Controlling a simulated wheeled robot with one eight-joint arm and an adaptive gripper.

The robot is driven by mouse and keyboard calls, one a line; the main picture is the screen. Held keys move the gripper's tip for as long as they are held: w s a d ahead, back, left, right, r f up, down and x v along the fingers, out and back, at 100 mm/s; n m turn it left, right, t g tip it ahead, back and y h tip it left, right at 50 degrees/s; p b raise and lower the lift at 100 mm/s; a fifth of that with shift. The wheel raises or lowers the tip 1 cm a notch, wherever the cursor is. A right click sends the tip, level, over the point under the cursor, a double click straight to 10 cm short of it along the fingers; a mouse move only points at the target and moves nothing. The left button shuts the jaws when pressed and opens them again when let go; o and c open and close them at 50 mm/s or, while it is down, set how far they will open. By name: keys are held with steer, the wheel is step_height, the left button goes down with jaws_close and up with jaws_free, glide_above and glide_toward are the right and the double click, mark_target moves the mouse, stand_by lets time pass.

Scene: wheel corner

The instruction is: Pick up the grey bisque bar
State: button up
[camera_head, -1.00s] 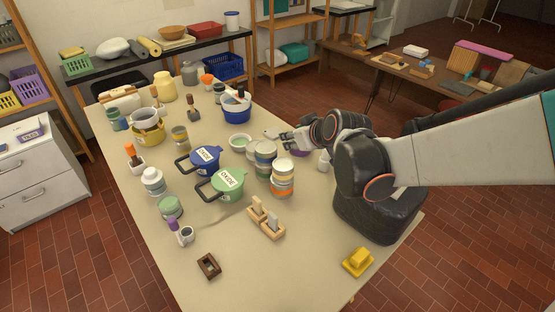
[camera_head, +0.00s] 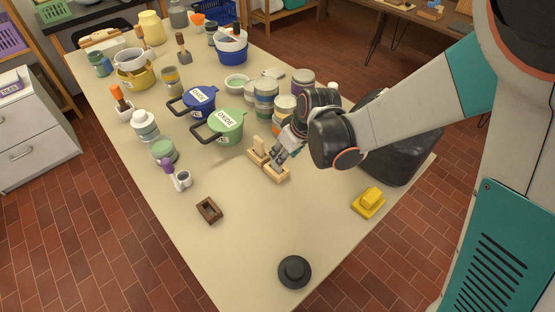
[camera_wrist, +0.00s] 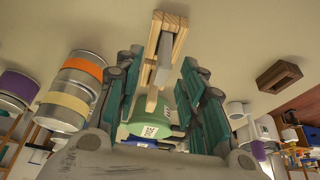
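The grey bisque bar (camera_wrist: 163,62) stands in a light wooden holder (camera_wrist: 176,22) in the wrist view, ahead of my fingers and between their lines. A pale wooden piece (camera_wrist: 152,98) also stands at the holder, nearer the green tub. In the head view the holder (camera_head: 279,176) is on the table with the pale piece (camera_head: 258,143) upright at its left; the grey bar is largely hidden by my gripper there. My gripper (camera_wrist: 162,78) is open, with a teal-padded finger on each side. In the head view my gripper (camera_head: 280,154) is just above the holder; contact cannot be told.
Stacked jars (camera_head: 265,97) stand just behind the holder. A green OXIDE tub (camera_head: 229,124) and a blue one (camera_head: 199,103) are to its left. A dark wooden frame (camera_head: 209,210), a yellow block (camera_head: 368,202) and a black disc (camera_head: 295,272) are nearer; bare table lies between them.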

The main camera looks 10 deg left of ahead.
steer(key=b+x, duration=0.1)
steer(key=x, duration=0.3)
steer(key=b+x, duration=0.1)
steer(key=x, duration=0.1)
steer(key=shift+a+f+b, duration=0.1)
steer(key=shift+a+b, duration=0.25)
steer(key=shift+a, duration=0.15)
jaws_close()
